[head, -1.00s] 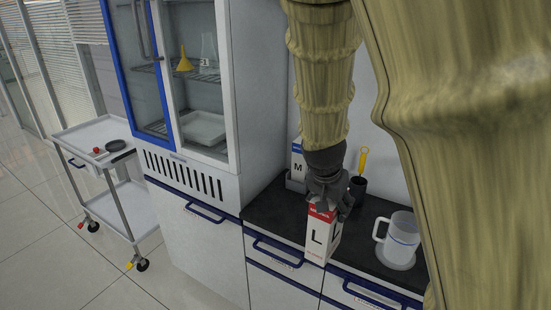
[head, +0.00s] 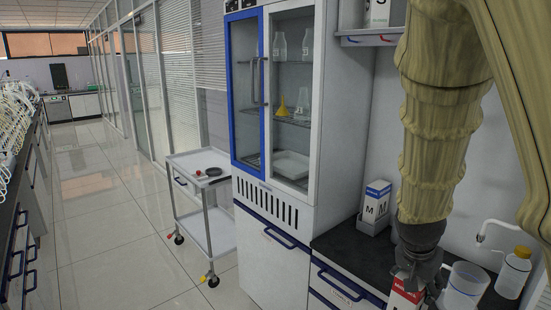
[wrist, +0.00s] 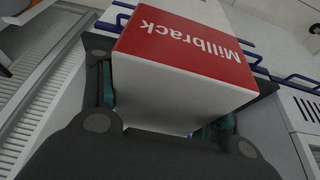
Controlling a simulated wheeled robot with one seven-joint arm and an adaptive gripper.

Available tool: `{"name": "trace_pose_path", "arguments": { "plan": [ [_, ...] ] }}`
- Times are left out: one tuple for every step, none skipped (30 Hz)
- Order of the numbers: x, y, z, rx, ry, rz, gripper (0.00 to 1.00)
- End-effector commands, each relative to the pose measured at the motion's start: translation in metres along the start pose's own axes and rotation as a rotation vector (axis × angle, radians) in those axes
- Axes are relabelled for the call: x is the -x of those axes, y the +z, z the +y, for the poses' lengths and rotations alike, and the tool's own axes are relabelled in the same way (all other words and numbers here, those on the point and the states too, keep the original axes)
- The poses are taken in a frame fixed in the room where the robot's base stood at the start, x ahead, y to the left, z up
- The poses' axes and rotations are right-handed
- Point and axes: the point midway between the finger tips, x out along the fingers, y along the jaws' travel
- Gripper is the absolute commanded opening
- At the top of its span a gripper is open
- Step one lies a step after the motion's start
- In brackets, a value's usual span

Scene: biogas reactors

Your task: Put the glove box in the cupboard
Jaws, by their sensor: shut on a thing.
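My gripper (head: 418,272) is shut on a white and red glove box (head: 404,299), low at the right of the head view. The wrist view shows the box (wrist: 185,60) between the fingers, its red end lettered "Millbrack". Its lower part is cut off in the head view. The tall white cupboard (head: 320,95) stands left of my gripper, well apart from the box. A blue-framed glass door (head: 246,90) covers its left half. The right half shows glassware and a yellow funnel (head: 283,108) on shelves, and a white tray (head: 292,165) at the bottom.
A box marked M (head: 376,202) stands in a grey holder on the dark counter (head: 345,247). A clear jug (head: 465,286) and a yellow-capped wash bottle (head: 515,270) are at right. A trolley (head: 207,205) stands left of the cupboard. The floor (head: 110,220) further left is clear.

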Motion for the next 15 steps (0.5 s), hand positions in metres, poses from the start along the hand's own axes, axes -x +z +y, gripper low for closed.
{"name": "trace_pose_path", "arguments": {
  "plan": [
    [-0.005, 0.003, -0.003, 0.019, -0.004, -0.002, 0.04],
    [-0.008, 0.004, -0.005, 0.029, -0.007, -0.002, 0.04],
    [-0.012, 0.006, -0.007, 0.044, -0.011, -0.003, 0.04],
    [-0.015, 0.008, -0.009, 0.056, -0.014, -0.004, 0.04],
    [-0.018, 0.010, -0.010, 0.068, -0.017, -0.004, 0.03],
    [-0.021, 0.013, -0.013, 0.084, -0.022, -0.004, 0.03],
    [-0.024, 0.015, -0.015, 0.096, -0.026, -0.005, 0.03],
    [-0.027, 0.017, -0.016, 0.110, -0.029, -0.006, 0.03],
    [-0.032, 0.020, -0.019, 0.128, -0.035, -0.006, 0.03],
    [-0.034, 0.022, -0.020, 0.141, -0.039, -0.006, 0.03],
    [-0.038, 0.025, -0.022, 0.158, -0.044, -0.006, 0.03],
    [-0.043, 0.029, -0.025, 0.179, -0.051, -0.007, 0.03],
    [-0.049, 0.033, -0.028, 0.199, -0.056, -0.009, 0.03],
    [-0.053, 0.036, -0.031, 0.218, -0.063, -0.010, 0.03],
    [-0.061, 0.042, -0.035, 0.248, -0.072, -0.013, 0.03]
  ]
}}
